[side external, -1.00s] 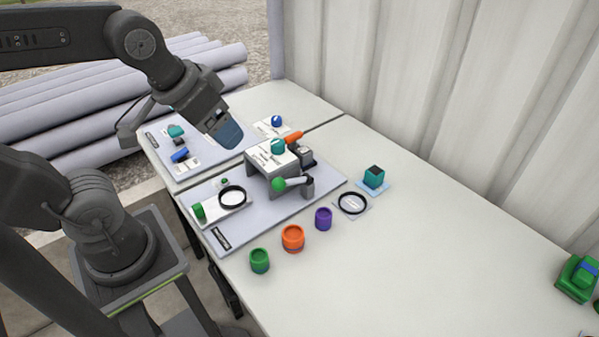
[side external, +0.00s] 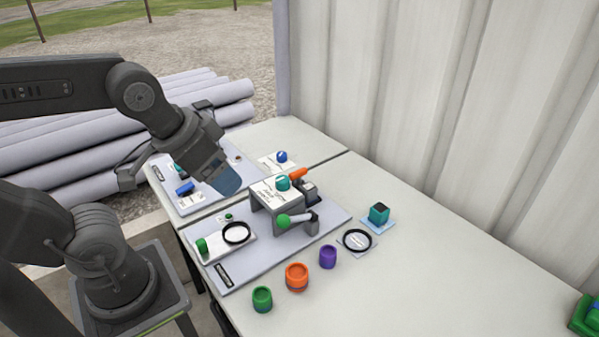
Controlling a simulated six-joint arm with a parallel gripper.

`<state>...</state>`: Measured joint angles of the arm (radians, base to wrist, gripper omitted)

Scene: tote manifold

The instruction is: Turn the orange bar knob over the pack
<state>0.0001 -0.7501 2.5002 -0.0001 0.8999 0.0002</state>
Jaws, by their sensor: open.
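The orange bar knob (side external: 298,174) shows at the back of the grey board, just right of a teal knob (side external: 283,183). Below it is a small dark block (side external: 309,191), which may be the pack; it is partly hidden by the grey bridge-shaped stand (side external: 262,202). The knob's mounting cannot be made out. My gripper (side external: 226,184) hangs in the air, left of the knob in the picture and apart from it. It is open, pointing down and to the right, with nothing seen in it; the gap between its fingers is hard to see.
A green-ended lever (side external: 297,220) stands in front of the stand. A black ring (side external: 236,233) and green block (side external: 203,246) are on the board's left part. Green (side external: 262,299), orange (side external: 297,277) and purple (side external: 328,257) cups stand in front. The table's right side is mostly clear.

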